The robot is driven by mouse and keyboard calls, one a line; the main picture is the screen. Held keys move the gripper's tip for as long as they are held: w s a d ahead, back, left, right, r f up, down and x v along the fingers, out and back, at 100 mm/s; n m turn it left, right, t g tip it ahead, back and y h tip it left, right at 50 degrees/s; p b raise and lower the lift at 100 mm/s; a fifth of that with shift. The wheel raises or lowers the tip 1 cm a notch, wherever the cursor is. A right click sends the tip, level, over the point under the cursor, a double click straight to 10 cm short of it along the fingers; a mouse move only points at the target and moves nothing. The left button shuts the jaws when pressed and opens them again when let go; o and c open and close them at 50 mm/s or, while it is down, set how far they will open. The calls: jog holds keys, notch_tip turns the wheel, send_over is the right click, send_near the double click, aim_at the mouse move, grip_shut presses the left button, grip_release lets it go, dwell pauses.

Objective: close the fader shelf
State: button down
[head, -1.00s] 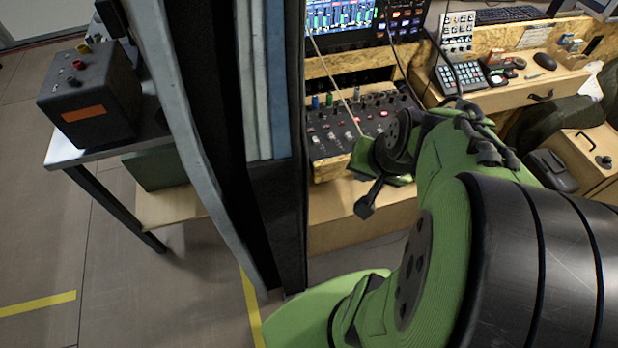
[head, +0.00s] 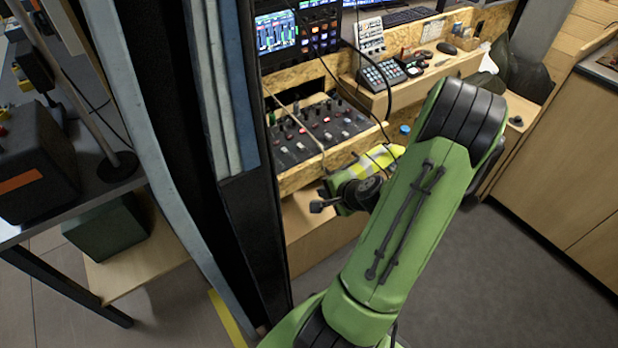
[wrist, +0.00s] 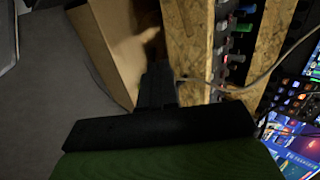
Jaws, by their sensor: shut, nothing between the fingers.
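The fader shelf carries a black panel (head: 320,130) with rows of coloured knobs and faders. Its chipboard front edge (head: 345,153) stands out over a pale wooden box below, so the shelf looks pulled out. In the wrist view the chipboard front (wrist: 196,45) runs up and down, with the knobs (wrist: 236,42) just right of it. My gripper (wrist: 158,75) is shut and empty, with its dark fingers close to the chipboard front. I cannot tell whether they touch it.
A thin pale cable (head: 300,128) hangs across the fader panel. A dark post (head: 235,150) with a grey curtain stands close left of the shelf. A wooden desk (head: 430,75) with a keypad (head: 383,74) lies to the right. Grey floor (head: 500,270) is clear at the right front.

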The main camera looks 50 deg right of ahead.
aim_at(304, 181)
jog(key=w+f, duration=0.1)
jog(key=w, duration=0.1)
jog(key=w+f, duration=0.1)
jog(key=w+d+f+b, duration=0.1)
jog(key=w, duration=0.1)
jog(key=shift+w+d, duration=0.1)
jog(key=shift+w, duration=0.25)
jog(key=shift+w+d, duration=0.15)
jog(key=shift+w, duration=0.3)
jog(key=shift+r, duration=0.1)
